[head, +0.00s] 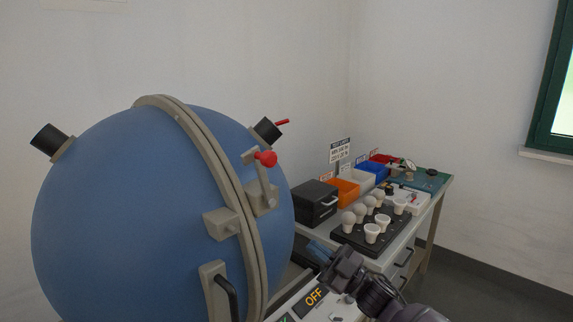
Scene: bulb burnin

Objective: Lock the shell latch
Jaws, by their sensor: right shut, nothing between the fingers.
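The shell is a large blue sphere (120,200) at the left, with a beige band (215,160) running around its seam. The latch (262,185) sits on the right half beside the seam. Its lever stands up and ends in a red knob (265,158). A beige block (221,223) is on the left half across the seam from it. A dark handle (227,297) is lower down. My right gripper (326,252) is at the lower middle, right of the sphere and below the latch, apart from both. It is shut and empty. My left gripper is not in view.
A bench behind holds a black box (315,203), an orange bin (343,191), a blue bin (376,172) and a dark tray (350,238) with several bulbs and white cups. An OFF panel (315,297) lies below my right gripper. Black cylinders (50,142) stick out of the sphere.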

